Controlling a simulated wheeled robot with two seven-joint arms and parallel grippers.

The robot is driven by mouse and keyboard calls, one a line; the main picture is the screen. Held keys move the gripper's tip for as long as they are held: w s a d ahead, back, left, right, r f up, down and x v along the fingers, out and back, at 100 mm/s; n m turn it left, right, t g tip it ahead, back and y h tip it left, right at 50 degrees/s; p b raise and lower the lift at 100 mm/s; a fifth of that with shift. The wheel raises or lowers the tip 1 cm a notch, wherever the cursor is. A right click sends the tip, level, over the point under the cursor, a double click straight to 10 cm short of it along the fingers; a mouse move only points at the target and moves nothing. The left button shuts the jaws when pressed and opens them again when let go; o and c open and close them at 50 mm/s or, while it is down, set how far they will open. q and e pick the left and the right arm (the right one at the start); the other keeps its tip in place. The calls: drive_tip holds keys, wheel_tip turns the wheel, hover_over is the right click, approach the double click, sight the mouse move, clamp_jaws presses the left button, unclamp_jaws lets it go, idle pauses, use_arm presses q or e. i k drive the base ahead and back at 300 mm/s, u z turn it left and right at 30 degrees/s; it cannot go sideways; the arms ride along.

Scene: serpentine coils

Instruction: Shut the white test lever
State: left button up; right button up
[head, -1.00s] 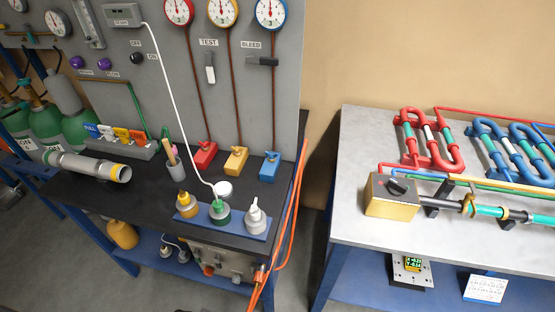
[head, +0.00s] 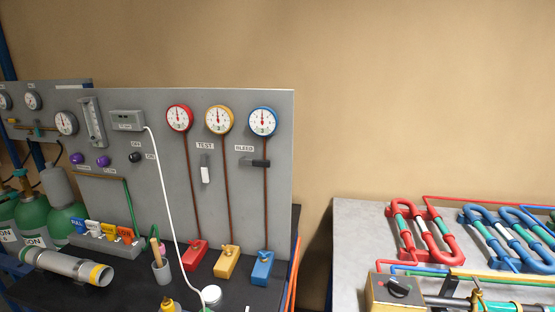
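The white test lever (head: 205,174) is on the grey upright panel, just below the TEST label (head: 205,146). Its white handle hangs straight down from a dark pivot. To its right, under the BLEED label (head: 244,148), a black bleed lever (head: 258,163) lies level. Neither of my grippers shows in the head view.
Red (head: 179,118), yellow (head: 220,119) and blue (head: 262,121) gauges sit above the levers. Red (head: 195,256), yellow (head: 227,262) and blue (head: 262,268) blocks stand on the dark bench below. A white cable (head: 166,190) hangs left of the lever. A grey table (head: 352,235) with coils stands right.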

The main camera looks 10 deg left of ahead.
sight(204, 169)
drive_tip(key=z, duration=2.25)
drive_tip(key=k, duration=0.75)
drive_tip(key=u, duration=1.5)
